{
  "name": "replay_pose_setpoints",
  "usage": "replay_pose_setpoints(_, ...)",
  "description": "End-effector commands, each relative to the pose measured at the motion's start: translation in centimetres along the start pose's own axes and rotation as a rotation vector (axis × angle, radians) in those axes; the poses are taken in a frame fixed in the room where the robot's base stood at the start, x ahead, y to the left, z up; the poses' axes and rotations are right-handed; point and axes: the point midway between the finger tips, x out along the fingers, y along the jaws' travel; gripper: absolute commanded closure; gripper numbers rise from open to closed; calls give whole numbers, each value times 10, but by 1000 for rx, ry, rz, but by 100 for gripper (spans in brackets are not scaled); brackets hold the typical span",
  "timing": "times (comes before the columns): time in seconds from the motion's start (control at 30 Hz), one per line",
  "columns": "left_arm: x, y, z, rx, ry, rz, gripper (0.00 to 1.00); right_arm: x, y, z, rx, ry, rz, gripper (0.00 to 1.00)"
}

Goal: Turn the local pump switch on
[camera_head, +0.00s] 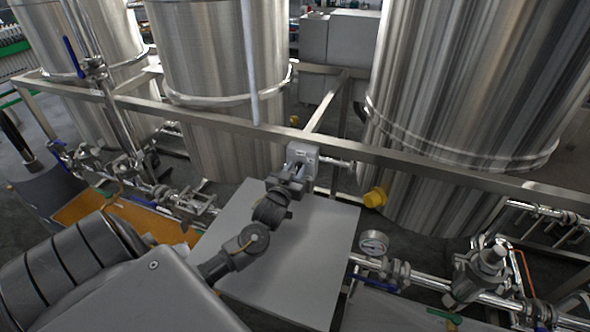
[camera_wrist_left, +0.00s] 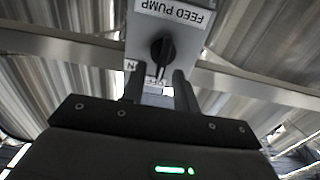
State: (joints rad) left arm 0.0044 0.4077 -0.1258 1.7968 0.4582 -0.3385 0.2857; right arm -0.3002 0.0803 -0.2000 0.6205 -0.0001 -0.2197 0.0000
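The pump switch is a small grey box (camera_head: 302,153) on the steel frame rail in the head view. The left wrist view shows it upside down, with a "FEED PUMP" label (camera_wrist_left: 174,12) and a black rotary knob (camera_wrist_left: 162,50). An "ON" label (camera_wrist_left: 131,65) is left of the knob and a partly hidden "OFF" label (camera_wrist_left: 155,82) is below it. The knob's handle appears to point toward "OFF". My left gripper (camera_head: 290,178) is at the box's front. In the wrist view its fingers (camera_wrist_left: 159,78) are apart, flanking the knob's lower end; contact cannot be told. My right gripper is out of view.
The steel rail (camera_head: 225,124) runs across in front of large steel tanks (camera_head: 460,75). A flat grey panel (camera_head: 290,275) lies below my left arm. Pipes with a pressure gauge (camera_head: 374,242) and valves are at lower right. A yellow cap (camera_head: 375,197) is right of the switch.

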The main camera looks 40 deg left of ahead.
Motion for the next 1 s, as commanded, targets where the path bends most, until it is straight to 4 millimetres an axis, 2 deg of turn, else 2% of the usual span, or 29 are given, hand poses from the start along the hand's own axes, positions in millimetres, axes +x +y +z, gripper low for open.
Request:
replay_pose_setpoints(0.13,0,0,0,0,0,1,71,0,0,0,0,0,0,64)
replay_pose_setpoints(0.37,0,0,0,0,0,1,100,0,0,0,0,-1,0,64)
replay_pose_setpoints(0.73,0,1,-1,27,-1,0,100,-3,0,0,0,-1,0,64)
replay_pose_setpoints(1.0,0,4,-2,178,-2,0,100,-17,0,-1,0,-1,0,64)
